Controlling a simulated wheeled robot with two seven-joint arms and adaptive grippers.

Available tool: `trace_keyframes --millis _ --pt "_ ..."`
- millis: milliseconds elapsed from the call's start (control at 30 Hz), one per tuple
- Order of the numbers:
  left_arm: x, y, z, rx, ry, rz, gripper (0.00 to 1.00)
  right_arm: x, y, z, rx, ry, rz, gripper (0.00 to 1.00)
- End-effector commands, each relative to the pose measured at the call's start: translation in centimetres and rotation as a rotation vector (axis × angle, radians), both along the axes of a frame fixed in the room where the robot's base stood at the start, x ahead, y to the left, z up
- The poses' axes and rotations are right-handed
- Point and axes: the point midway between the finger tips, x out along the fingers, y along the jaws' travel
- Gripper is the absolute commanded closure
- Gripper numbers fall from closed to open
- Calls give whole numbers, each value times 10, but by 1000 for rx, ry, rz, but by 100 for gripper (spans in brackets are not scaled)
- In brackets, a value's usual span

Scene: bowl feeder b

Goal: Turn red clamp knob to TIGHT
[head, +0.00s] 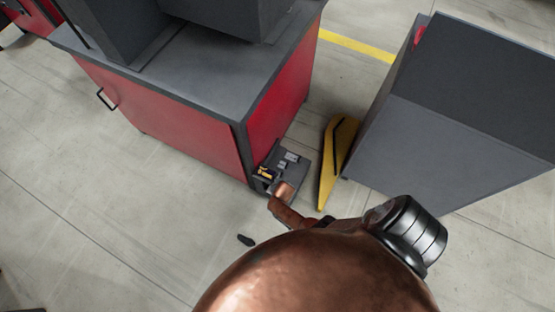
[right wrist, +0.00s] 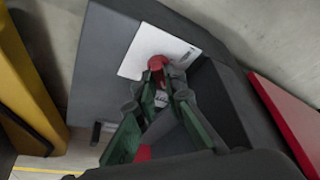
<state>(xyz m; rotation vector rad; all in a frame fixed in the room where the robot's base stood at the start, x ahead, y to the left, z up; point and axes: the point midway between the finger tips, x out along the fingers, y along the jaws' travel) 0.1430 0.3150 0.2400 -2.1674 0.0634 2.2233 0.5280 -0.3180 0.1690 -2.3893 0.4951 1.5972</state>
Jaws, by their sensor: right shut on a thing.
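The red clamp knob (right wrist: 157,64) shows in the right wrist view, in front of a white plate (right wrist: 138,57) on a dark grey surface. My right gripper (right wrist: 160,92), with dark green fingers, is shut on the knob at its fingertips. The fingers hide the knob's lower part. I cannot read a TIGHT mark or tell the knob's turn angle. In the head view a small dark device (head: 290,160) with a yellow label sits low by the cabinet corner, and my copper-coloured arm covers part of that area. My left gripper is not in view.
A red cabinet (head: 165,110) with a grey top stands at the left. A grey box-shaped unit (head: 465,125) stands at the right, with a yellow piece (head: 335,160) beside it. A small black object (head: 246,240) lies on the floor. Open floor (head: 80,220) extends at the lower left.

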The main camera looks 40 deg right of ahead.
Motion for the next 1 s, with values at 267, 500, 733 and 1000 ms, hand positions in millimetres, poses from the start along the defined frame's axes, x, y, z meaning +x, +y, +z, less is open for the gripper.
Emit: trace_keyframes --millis 267,500,733,1000 --pt "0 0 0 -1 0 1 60 0 1 0 2 0 -1 77" --pt "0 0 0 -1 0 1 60 0 0 0 1 -1 -1 72" --pt "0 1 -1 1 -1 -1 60 -1 1 3 1 -3 -1 72" --pt "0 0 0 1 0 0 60 -9 5 25 3 -3 -2 72"
